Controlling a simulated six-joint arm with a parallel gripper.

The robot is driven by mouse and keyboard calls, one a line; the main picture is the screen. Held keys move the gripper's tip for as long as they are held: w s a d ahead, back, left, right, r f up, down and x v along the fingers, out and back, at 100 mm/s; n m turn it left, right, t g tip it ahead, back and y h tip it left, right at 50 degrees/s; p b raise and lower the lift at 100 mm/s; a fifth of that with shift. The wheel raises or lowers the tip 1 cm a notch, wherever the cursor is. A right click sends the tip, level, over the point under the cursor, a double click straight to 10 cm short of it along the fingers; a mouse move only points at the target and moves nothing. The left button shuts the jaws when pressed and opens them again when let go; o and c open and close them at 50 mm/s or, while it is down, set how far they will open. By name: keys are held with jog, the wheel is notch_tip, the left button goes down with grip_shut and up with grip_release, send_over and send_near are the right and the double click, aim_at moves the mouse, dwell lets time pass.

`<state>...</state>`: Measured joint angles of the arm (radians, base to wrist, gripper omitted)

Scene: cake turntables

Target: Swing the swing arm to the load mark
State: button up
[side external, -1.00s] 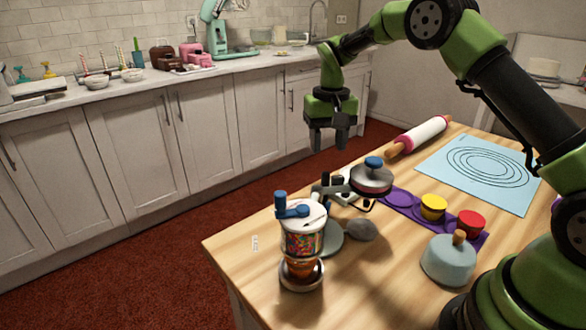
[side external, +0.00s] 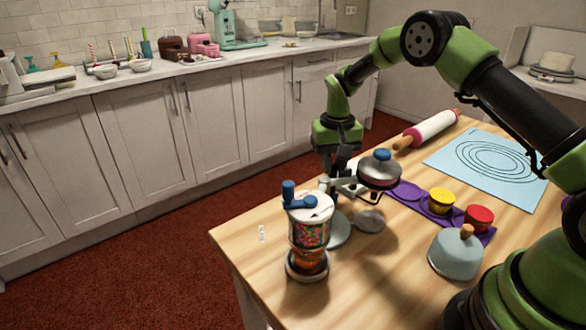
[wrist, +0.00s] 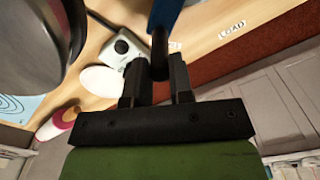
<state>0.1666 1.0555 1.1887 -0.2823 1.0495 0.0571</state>
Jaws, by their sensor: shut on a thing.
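The swing arm (side external: 347,187) is pale and carries a round grey pan (side external: 380,172) with a blue knob at its right end. The pan also fills the left of the wrist view (wrist: 35,55). My gripper (side external: 341,167) is down at the left part of the swing arm. In the wrist view, my gripper's fingers (wrist: 157,82) are shut on a dark upright rod (wrist: 158,55), which appears to be the swing arm's handle. The load mark (wrist: 231,28) is a white label reading LOAD on the wood; a small white label (side external: 262,233) shows left of the dispenser in the side view.
A sprinkle dispenser (side external: 309,232) with a blue crank stands close in front. A grey-blue domed thing (side external: 456,254), yellow and red tubs (side external: 440,203) on a purple strip, a rolling pin (side external: 432,129) and a blue mat (side external: 490,165) lie to the right.

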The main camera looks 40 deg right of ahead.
jog(key=shift+w+a, duration=1)
jog(key=shift+w, duration=0.1)
jog(key=shift+w+a, duration=0.35)
jog(key=shift+a, duration=0.3)
jog(key=shift+w+a, duration=0.35)
jog(key=shift+a, duration=0.25)
